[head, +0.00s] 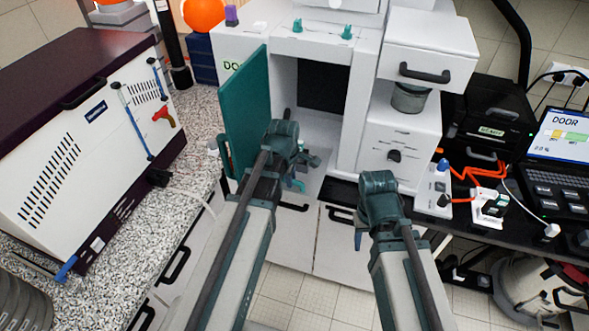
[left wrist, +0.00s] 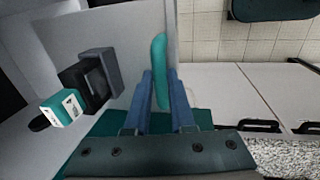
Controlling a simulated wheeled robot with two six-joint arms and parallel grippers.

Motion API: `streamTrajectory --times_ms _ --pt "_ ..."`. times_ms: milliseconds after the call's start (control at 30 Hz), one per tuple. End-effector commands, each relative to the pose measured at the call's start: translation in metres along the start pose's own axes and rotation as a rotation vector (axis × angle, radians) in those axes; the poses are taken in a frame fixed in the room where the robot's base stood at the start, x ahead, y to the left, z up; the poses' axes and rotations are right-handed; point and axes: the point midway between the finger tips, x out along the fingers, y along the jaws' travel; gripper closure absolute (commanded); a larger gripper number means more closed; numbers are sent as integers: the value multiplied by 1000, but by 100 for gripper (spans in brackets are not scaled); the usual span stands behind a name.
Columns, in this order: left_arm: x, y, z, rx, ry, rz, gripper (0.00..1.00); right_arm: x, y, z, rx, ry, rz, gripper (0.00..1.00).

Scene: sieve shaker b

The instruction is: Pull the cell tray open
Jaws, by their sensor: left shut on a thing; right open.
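The white machine (head: 362,150) has its teal door (head: 247,120) swung open to the left, and its dark chamber (head: 323,86) shows. My left gripper (head: 298,160) is in front of the opening. In the left wrist view its blue fingers (left wrist: 166,100) are closed on a teal handle (left wrist: 160,62) at the edge of a grey surface, which looks like the cell tray (left wrist: 115,35). Dark blocks (left wrist: 98,75) and a teal-and-white block (left wrist: 62,108) stand beyond the handle. My right gripper (head: 378,183) is open and empty, right of the opening.
A cream-and-maroon instrument (head: 85,140) stands on the speckled bench at left. A drawer with a black handle (head: 424,73) sits at the machine's upper right. A laptop (head: 560,150) and orange cables (head: 480,174) lie at right. White cabinets (head: 338,242) are below the opening.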

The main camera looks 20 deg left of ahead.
Motion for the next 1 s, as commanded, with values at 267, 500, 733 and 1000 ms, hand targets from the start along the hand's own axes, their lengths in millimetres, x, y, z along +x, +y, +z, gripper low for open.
streamTrajectory --times_ms 267,500,733,1000 --pt "-2 -13 0 0 -1 -2 100 0 0 0 0 0 0 50" --pt "-2 -14 0 0 -1 -6 100 0 0 0 0 0 0 50" --pt "-2 -14 0 0 0 -4 48 0 0 0 0 0 0 50" --pt "-3 -12 0 0 0 -1 48 0 0 0 0 0 0 50"
